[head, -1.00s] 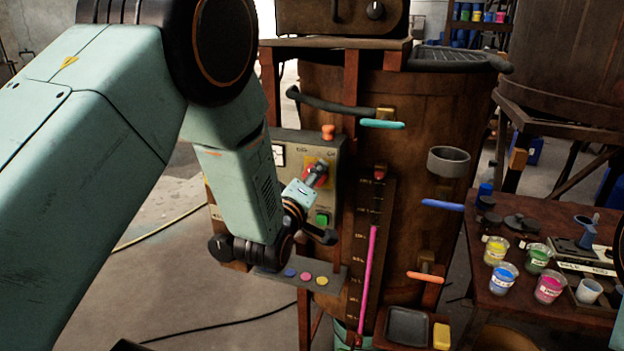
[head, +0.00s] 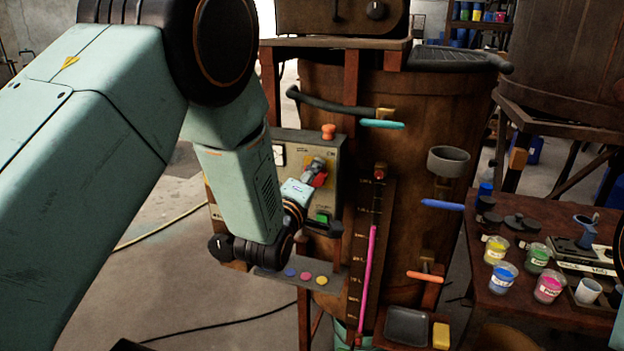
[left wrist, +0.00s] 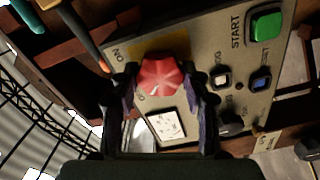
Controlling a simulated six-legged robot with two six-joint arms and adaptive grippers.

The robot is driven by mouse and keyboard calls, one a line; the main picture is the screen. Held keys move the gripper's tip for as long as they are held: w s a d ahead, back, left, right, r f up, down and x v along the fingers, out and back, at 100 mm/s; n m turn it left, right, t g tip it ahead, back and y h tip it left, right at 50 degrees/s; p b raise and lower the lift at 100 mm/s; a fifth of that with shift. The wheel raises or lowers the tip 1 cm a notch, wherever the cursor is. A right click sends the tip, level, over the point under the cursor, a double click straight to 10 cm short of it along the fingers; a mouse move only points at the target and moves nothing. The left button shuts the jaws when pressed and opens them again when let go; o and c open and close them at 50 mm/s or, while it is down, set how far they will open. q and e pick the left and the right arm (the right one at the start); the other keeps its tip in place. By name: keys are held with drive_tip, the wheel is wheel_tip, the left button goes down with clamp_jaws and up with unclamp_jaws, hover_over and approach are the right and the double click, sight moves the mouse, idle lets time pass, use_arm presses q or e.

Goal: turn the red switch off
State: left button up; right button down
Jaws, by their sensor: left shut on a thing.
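The red switch (left wrist: 161,74) is a faceted red knob on a yellow plate on the control panel (left wrist: 207,47). In the left wrist view my left gripper (left wrist: 160,84) has a dark finger on each side of it and is shut on it. In the head view the red switch (head: 320,180) shows only in part, behind my left gripper (head: 313,172). The gripper's far end reaches the panel's yellow plate. My right gripper is not in view.
A green START button (left wrist: 266,24) sits on the same panel, with small white and blue buttons nearby. An orange knob (head: 328,131) tops the panel. The brown vat (head: 420,110) stands right of it. A table (head: 560,308) with paint cups is at right.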

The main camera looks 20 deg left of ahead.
use_arm(q)
drive_tip(key=o, duration=1.1)
drive_tip(key=shift+d, duration=0.1)
drive_tip(key=shift+o, duration=0.2)
drive_tip(key=shift+s, duration=0.15)
drive_tip(key=s, duration=1.1)
drive_tip(key=shift+s+a, duration=0.25)
drive_tip(key=shift+s, duration=0.15)
drive_tip(key=shift+f, duration=0.1)
